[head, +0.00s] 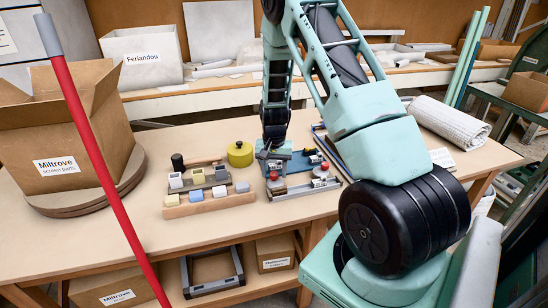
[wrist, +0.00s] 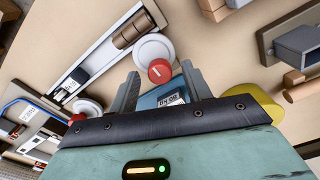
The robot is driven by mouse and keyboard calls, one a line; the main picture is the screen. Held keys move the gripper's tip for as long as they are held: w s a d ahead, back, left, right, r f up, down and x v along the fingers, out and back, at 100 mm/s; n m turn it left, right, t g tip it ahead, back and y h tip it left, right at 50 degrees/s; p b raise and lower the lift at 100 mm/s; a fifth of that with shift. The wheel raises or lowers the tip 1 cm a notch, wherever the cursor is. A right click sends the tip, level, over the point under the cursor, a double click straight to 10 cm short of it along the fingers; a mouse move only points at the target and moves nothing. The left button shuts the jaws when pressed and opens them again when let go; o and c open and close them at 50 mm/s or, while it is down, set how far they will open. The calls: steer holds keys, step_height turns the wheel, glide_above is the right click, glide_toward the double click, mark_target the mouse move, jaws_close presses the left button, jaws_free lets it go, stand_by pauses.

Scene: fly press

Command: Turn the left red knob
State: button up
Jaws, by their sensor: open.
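The left red knob (head: 273,176) sits on the nearer left end of a small grey-and-blue fixture on the workbench. In the wrist view it shows as a red knob (wrist: 160,71) with a pale line on its face, on a round white base. My gripper (wrist: 162,76) is open, with one finger on each side of this knob in the picture. I cannot tell whether the fingers touch it. In the head view my gripper (head: 272,150) is just behind the knob, its fingertips not clear. The right red knob (head: 324,166) also shows in the wrist view (wrist: 76,118).
A yellow round container (head: 240,154) stands close to the left of my gripper. A wooden rack (head: 210,204) with several blocks lies left of the fixture. A cardboard box (head: 68,150) stands at the left, and a rolled white mat (head: 452,120) at the right.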

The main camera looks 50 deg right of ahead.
mark_target(274, 173)
step_height(274, 173, up, 17)
steer(key=shift+b, duration=0.4)
stand_by(0.5)
steer(key=s+a+r+n, duration=0.1)
steer(key=a+n, duration=0.2)
steer(key=a, duration=0.5)
steer(key=s+a+r+n+y, duration=0.1)
steer(key=a+n, duration=0.1)
steer(key=a, duration=0.7)
steer(key=s+a+r+n, duration=0.1)
steer(key=s+a+n, duration=0.15)
steer(key=a, duration=0.55)
steer(key=s+a+n, duration=1.1)
steer(key=s+a, duration=0.3)
steer(key=s, duration=0.5)
steer(key=shift+s+a, duration=0.25)
steer(key=shift+a, duration=0.15)
